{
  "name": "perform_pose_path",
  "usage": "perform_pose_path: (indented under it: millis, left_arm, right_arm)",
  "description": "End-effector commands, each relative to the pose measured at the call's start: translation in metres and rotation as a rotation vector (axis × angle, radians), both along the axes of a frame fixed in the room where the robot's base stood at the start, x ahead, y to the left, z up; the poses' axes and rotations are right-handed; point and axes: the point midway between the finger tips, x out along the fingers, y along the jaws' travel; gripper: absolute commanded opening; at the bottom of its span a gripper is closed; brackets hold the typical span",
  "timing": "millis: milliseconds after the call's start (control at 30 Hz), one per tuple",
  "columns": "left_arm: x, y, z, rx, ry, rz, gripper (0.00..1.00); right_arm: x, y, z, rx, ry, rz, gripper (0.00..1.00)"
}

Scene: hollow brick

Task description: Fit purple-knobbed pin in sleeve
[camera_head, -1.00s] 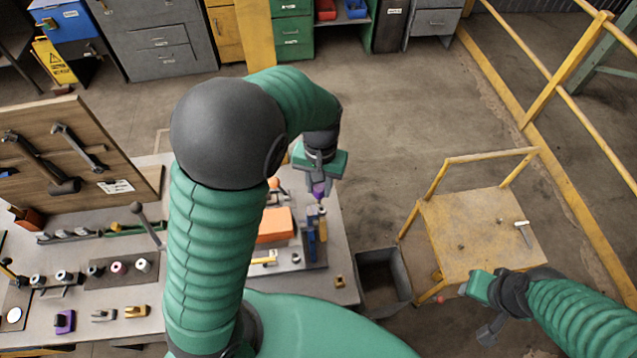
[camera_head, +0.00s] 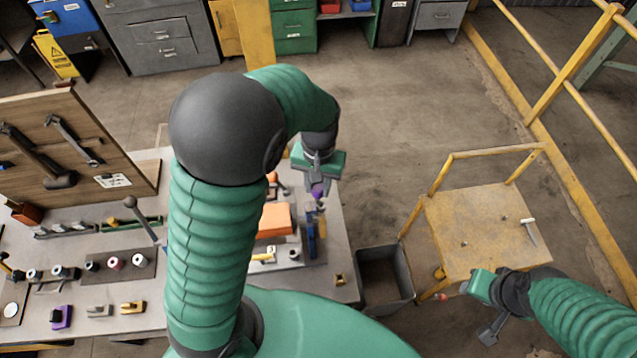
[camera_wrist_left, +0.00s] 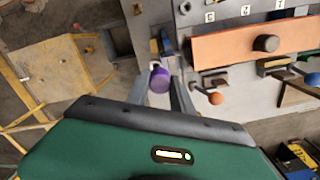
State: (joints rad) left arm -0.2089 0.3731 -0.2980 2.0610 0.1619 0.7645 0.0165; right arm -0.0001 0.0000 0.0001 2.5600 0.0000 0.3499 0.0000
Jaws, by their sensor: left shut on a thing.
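The purple knob (camera_head: 317,190) of the pin is held between the fingers of my left gripper (camera_head: 318,188), which is shut on it. In the left wrist view, the purple knob (camera_wrist_left: 160,80) sits between the two grey fingers (camera_wrist_left: 161,84). The pin's shank is hidden beneath the knob. A blue upright fixture (camera_head: 311,240) stands just below the gripper in the head view. I cannot make out the sleeve's opening or whether the pin is in it. My right gripper (camera_head: 462,290) is far off at the lower right, with its fingers unclear.
An orange block (camera_head: 274,220) lies on the workbench (camera_head: 337,268) beside the fixture. A dark open bin (camera_head: 385,278) stands right of the bench, then a yellow platform (camera_head: 482,230) with rails. A tool board (camera_head: 100,125) and several small parts are at left. Floor beyond is open.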

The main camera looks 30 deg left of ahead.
Motion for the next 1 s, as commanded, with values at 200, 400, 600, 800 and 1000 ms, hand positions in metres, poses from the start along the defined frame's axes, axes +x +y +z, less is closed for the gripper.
perform_pose_path:
  millis: [200, 400, 600, 800, 1000]
  left_arm:
    - [-0.0005, 0.0001, 0.0005, 0.0, -0.001, 0.0, 0.0]
    - [0.0031, -0.0019, -0.0006, 0.0, 0.0, -0.001, 0.0]
    - [0.0061, -0.004, -0.0022, -0.001, -0.001, -0.001, 0.0]
    - [0.0055, -0.004, -0.0021, -0.001, -0.001, -0.001, 0.0]
    - [0.0054, -0.0046, -0.0011, 0.0, -0.001, -0.001, 0.0]
  right_arm:
    - [0.0, -0.0001, 0.0001, 0.0, 0.0, 0.0, 0.36]
    - [0.0, -0.0001, 0.0015, 0.0, 0.0, 0.0, 0.36]
    - [0.0, 0.0, 0.0023, 0.0, 0.0, 0.0, 0.36]
    - [0.0, -0.0001, 0.0021, 0.0, 0.0, 0.0, 0.36]
    - [0.0, -0.0001, 0.0041, 0.0, 0.0, 0.0, 0.36]
